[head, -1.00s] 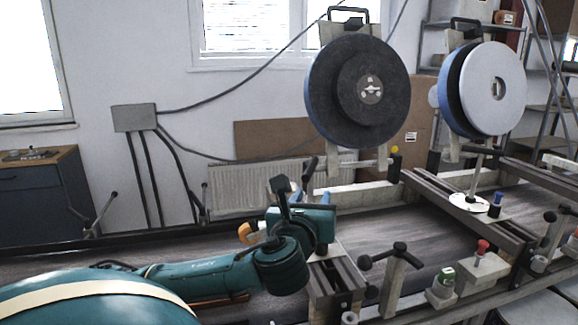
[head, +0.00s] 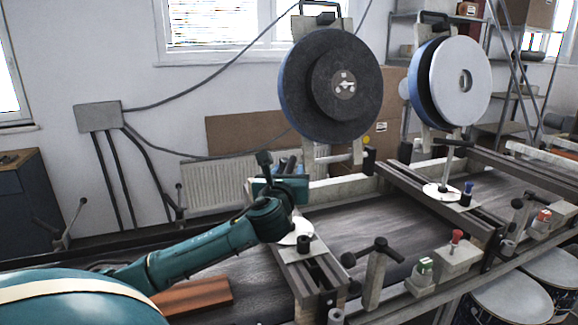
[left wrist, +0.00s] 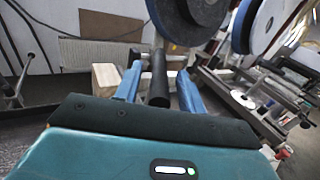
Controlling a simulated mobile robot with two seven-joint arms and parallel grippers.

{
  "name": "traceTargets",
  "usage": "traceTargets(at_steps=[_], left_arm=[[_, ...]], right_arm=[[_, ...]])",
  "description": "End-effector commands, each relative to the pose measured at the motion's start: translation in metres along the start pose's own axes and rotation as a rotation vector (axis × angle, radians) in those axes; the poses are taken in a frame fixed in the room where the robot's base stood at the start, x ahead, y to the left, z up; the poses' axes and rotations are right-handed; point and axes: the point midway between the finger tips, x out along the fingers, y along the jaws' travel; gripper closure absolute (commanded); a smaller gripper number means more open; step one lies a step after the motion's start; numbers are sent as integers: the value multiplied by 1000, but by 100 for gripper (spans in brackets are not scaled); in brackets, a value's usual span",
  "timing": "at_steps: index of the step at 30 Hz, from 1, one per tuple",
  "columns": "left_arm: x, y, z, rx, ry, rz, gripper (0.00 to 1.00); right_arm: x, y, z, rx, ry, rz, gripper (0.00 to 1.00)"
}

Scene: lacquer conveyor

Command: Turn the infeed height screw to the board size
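The screw itself is mostly hidden by my arm, and the dial's marks are too small to read. A reddish-brown board (head: 195,296) lies on the conveyor beside my forearm. My right gripper is not in view.
A dark roller disc (head: 330,85) and a pale one (head: 460,82) stand behind the conveyor (head: 375,220). A second dial with a post (head: 441,190) sits on the further cross rail. A black T-handle (head: 374,252) and red and green buttons line the front edge.

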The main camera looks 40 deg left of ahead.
Motion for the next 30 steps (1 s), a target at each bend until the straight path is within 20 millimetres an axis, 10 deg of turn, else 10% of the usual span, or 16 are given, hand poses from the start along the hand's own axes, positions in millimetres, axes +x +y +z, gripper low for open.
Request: traceTargets(at_steps=[16, 30], left_arm=[[22, 0, 0, 0, 0, -1, 61], [21, 0, 0, 0, 0, -1, 100]], right_arm=[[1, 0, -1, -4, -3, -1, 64], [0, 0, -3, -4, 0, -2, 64]])
